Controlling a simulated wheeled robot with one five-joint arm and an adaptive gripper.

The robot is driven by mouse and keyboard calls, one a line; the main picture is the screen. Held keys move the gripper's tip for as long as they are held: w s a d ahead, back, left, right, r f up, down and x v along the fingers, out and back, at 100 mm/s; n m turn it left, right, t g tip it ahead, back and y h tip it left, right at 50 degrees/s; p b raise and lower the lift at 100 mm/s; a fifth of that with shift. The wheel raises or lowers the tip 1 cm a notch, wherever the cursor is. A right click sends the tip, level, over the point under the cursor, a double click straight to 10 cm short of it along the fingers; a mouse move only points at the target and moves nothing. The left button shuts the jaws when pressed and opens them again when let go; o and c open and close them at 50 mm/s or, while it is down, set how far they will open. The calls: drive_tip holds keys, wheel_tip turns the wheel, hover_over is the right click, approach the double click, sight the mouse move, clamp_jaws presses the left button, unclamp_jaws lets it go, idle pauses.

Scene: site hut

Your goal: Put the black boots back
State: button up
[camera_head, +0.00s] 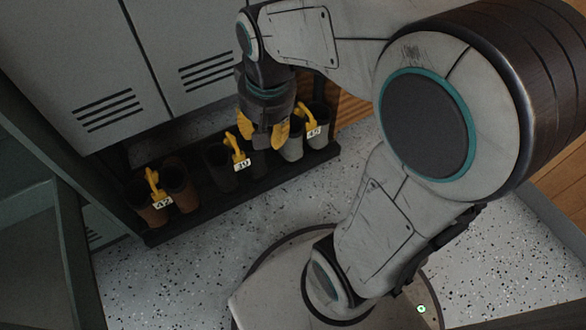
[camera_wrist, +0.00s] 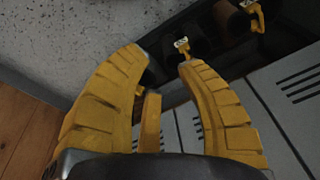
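A dark, black-looking pair of boots (camera_head: 220,167) stands upright in the middle of a low black rack. A yellow clip with a white tag (camera_head: 241,160) joins the pair; the number is hard to read. The clip and tag also show in the wrist view (camera_wrist: 183,44), just beyond my fingertips. My gripper (camera_head: 263,134) points down above the rack, near the right boot of this pair and the grey pair. Its yellow fingers are spread with a gap between them in the wrist view (camera_wrist: 163,60), and I see no boot between them.
A brown pair (camera_head: 180,186) tagged 42 stands at the rack's left end and a grey pair (camera_head: 291,147) tagged 45 at its right. Grey lockers (camera_head: 190,50) rise behind the black rack (camera_head: 235,198). The speckled floor (camera_head: 190,270) in front is clear.

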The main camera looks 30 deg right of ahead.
drive_tip(key=s+f+n, duration=0.1)
drive_tip(key=s+n, duration=0.2)
drive_tip(key=s, duration=0.7)
drive_tip(key=shift+n, duration=0.3)
drive_tip(key=shift+s, duration=0.1)
wheel_tip(320, 180, up, 39)
drive_tip(key=t+p, duration=0.1)
drive_tip(key=p, duration=3.6)
